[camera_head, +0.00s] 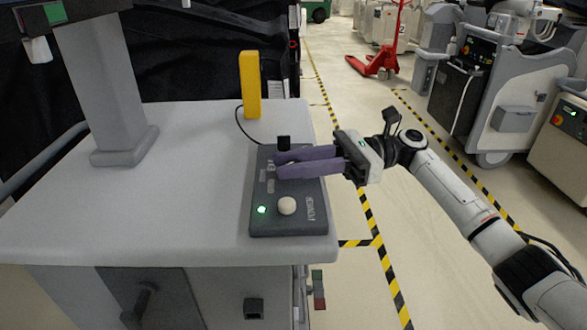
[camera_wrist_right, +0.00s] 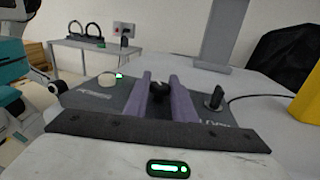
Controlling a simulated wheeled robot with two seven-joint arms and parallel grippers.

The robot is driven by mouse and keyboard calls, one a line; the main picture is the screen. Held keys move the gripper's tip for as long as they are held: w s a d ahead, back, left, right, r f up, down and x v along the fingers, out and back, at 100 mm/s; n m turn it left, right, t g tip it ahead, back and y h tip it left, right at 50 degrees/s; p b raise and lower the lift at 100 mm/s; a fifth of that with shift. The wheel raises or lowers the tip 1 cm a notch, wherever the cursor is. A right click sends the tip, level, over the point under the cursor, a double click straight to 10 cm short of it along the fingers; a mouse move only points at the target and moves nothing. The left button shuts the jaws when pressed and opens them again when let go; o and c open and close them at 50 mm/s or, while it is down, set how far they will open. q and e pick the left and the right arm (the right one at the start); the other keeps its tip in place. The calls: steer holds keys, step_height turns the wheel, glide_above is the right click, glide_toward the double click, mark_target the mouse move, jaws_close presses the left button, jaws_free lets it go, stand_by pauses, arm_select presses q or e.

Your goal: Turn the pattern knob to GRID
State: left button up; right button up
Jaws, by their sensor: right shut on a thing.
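The dark grey control panel (camera_head: 290,228) lies on the right part of the pale cart top. My right gripper (camera_head: 277,165) reaches over it from the right with its purple fingers. In the right wrist view the fingers (camera_wrist_right: 160,90) are shut on a small black knob (camera_wrist_right: 160,88), which I take to be the pattern knob. In the head view the fingers hide this knob. Small labels stand left of the fingers, too blurred to read surely, so I cannot tell the knob's setting. My left gripper is not in view.
A white round knob (camera_head: 287,205) and a lit green lamp (camera_head: 262,210) sit on the panel's near part. Another black knob (camera_head: 284,143) stands at its far end. A yellow block (camera_head: 250,85) and a grey column (camera_head: 105,90) stand on the cart top.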

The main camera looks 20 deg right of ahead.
steer(key=shift+n+g+b, duration=0.5)
steer(key=shift+n+g, duration=0.3)
steer(key=shift+g, duration=0.3)
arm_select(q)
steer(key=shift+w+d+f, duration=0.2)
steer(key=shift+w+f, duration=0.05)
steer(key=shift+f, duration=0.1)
arm_select(e)
steer(key=shift+n+g, duration=0.3)
steer(key=shift+g, duration=0.1)
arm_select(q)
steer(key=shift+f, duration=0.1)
arm_select(e)
steer(key=shift+g, duration=0.4)
steer(key=o, duration=1)
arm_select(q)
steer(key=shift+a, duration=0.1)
